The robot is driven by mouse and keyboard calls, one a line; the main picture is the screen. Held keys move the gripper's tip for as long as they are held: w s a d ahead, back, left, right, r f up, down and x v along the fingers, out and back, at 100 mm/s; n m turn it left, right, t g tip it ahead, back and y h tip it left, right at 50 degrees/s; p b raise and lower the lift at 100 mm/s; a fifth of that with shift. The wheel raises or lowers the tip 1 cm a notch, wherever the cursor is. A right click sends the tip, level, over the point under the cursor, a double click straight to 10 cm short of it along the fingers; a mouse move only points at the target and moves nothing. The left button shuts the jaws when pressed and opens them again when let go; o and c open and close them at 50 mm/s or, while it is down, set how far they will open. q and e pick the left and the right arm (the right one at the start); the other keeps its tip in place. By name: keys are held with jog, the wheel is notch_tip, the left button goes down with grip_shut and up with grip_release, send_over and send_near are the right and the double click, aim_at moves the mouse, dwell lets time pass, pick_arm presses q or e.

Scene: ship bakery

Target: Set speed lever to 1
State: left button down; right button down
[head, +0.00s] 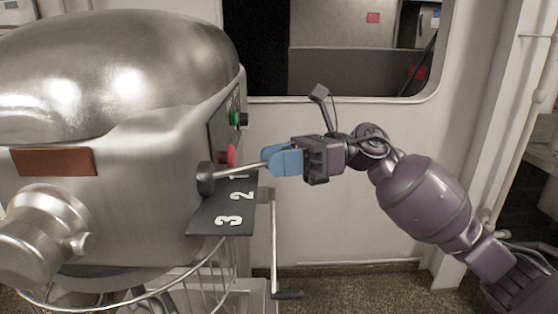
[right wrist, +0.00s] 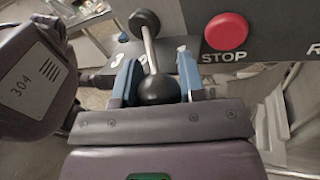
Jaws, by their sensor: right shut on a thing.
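The speed lever (head: 240,169) is a metal rod that sticks out from a dark round pivot on the side of the steel mixer (head: 130,130). In the right wrist view, the lever's black ball knob (right wrist: 158,90) sits between the two fingers (right wrist: 158,72). My left gripper is not in view.
A red STOP button (head: 228,155) sits close above the lever, with a green button (head: 235,118) higher up. A wire guard (head: 190,287) is below the mixer. A pale wall (head: 330,225) stands behind my right arm.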

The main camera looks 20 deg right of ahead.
jog(key=shift+r, duration=0.1)
jog(key=c, duration=0.7)
grip_release()
jog(key=shift+w, duration=0.15)
jog(key=shift+d, duration=0.1)
jog(key=d+b, duration=0.1)
jog(key=d, duration=0.9)
jog(key=shift+w+d, duration=0.1)
jog(key=shift+d, duration=0.2)
